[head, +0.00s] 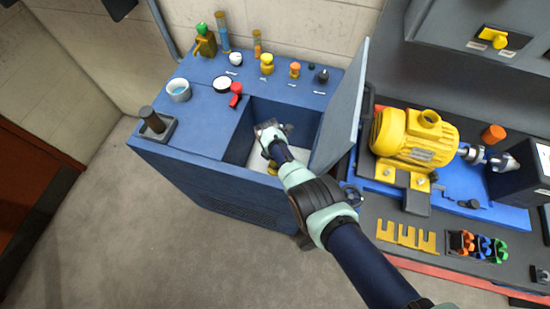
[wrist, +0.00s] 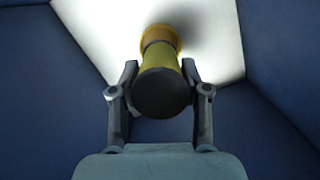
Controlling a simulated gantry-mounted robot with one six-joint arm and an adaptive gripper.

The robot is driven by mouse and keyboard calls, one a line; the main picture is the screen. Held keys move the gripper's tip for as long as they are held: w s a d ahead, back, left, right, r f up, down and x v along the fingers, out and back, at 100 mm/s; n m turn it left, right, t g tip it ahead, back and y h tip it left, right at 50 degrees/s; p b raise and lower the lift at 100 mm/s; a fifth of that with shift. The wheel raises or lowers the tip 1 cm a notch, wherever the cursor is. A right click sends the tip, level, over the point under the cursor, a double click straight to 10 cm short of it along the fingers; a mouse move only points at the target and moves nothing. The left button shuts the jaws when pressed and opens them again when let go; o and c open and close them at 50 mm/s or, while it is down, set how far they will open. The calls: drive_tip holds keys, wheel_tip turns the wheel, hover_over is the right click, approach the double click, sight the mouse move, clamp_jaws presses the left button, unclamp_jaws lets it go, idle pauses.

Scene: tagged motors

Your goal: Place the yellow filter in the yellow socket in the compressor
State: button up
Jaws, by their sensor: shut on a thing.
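The yellow filter (wrist: 161,60) is between the fingers of my gripper (wrist: 160,70) in the wrist view, its dark round end toward the camera. My gripper is shut on it. An orange-yellow ring (wrist: 160,36) shows at the filter's far end, over a bright white floor; I cannot tell whether it is the socket or part of the filter, or whether the filter is seated. In the head view my gripper is inside the open bay of the blue compressor (head: 205,180). A bit of yellow (head: 272,168) shows below it, partly hidden by my arm.
The compressor's raised lid (head: 342,105) stands close on the right of the bay. Blue bay walls (wrist: 45,85) surround the gripper. A yellow motor (head: 410,138) is at right.

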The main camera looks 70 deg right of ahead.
drive_tip(key=shift+f+b, duration=1.95)
drive_tip(key=shift+f, duration=0.45)
drive_tip(key=shift+r, duration=0.2)
drive_tip(key=shift+f, duration=0.15)
drive_tip(key=o, duration=1.3)
drive_tip(key=r+p, duration=0.3)
drive_tip(key=r, duration=0.1)
drive_tip(key=a+r+p, duration=0.1)
drive_tip(key=r+p, duration=0.6)
drive_tip(key=r, duration=0.1)
drive_tip(key=shift+w+a+p, duration=0.3)
drive_tip(key=shift+a, duration=0.05)
